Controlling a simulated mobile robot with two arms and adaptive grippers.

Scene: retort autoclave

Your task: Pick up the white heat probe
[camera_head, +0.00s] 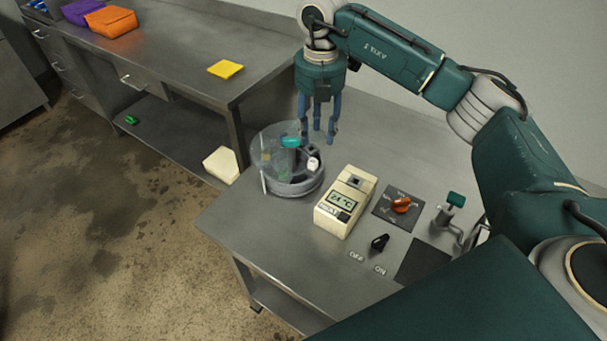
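A small white piece (313,164), which looks like the heat probe, sits at the right side of the round glass-walled vessel (292,188) on the steel table. Its lower part is hidden. My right gripper (319,138) points down just above and behind it, fingers spread and nothing between them. They look apart from the white piece. A cream meter (331,216) with a lit temperature display stands to the right of the vessel. My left gripper is not in view.
A teal-topped part (290,142) rises in the vessel close to the fingers. An orange-red knob (401,205), a black switch (379,242) and a green-topped valve (455,200) stand farther right. The table's front left is clear. A bench (175,60) holds a yellow pad (225,69).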

